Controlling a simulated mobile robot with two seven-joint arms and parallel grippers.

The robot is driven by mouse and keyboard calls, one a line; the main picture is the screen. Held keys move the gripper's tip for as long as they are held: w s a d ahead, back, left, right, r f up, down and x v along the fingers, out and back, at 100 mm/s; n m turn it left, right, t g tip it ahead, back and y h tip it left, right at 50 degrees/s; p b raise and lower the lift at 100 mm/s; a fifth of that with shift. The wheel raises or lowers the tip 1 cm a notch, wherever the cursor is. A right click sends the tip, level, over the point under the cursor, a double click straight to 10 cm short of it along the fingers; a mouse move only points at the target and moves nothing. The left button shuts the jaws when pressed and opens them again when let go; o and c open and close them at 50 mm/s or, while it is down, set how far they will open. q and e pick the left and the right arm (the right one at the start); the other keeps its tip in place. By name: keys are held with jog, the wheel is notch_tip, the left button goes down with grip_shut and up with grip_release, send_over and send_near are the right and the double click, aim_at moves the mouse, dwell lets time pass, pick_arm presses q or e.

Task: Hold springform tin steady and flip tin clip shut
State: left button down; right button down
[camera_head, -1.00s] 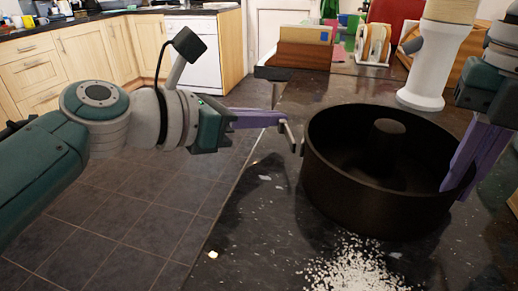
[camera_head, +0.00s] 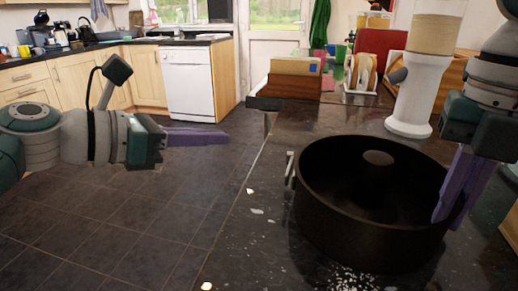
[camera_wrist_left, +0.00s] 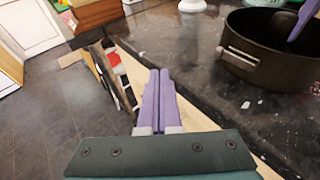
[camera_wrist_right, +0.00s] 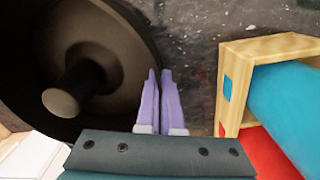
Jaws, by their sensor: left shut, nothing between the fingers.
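The dark round springform tin (camera_head: 330,225), with a central tube, stands on the granite worktop. Its metal clip (camera_head: 290,169) is on the tin's left side and lies close along the wall; it also shows in the left wrist view (camera_wrist_left: 240,58). My left gripper (camera_head: 228,139) is shut and empty, left of the tin and apart from the clip, over the floor beside the worktop edge. My right gripper (camera_head: 440,215) is at the tin's right rim, with a finger inside the wall. In the right wrist view (camera_wrist_right: 159,72) its fingers are close together on the wall.
A white dispenser (camera_head: 411,95) stands behind the tin. A wooden file box (camera_head: 295,85) and a rack (camera_head: 364,70) stand further back. A wooden box with blue and red contents (camera_wrist_right: 232,90) is near my right gripper. Pale grains lie on the worktop (camera_head: 275,200).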

pick_arm(q)
jog(key=w+a+r, duration=0.1)
jog(key=a+r, duration=0.1)
jog(key=a, duration=0.3)
jog(key=shift+a, duration=0.35)
pick_arm(e)
jog(key=c, duration=1.5)
grip_release()
jog(key=shift+c, duration=0.2)
jog(key=o, duration=0.5)
jog(key=shift+o, duration=0.2)
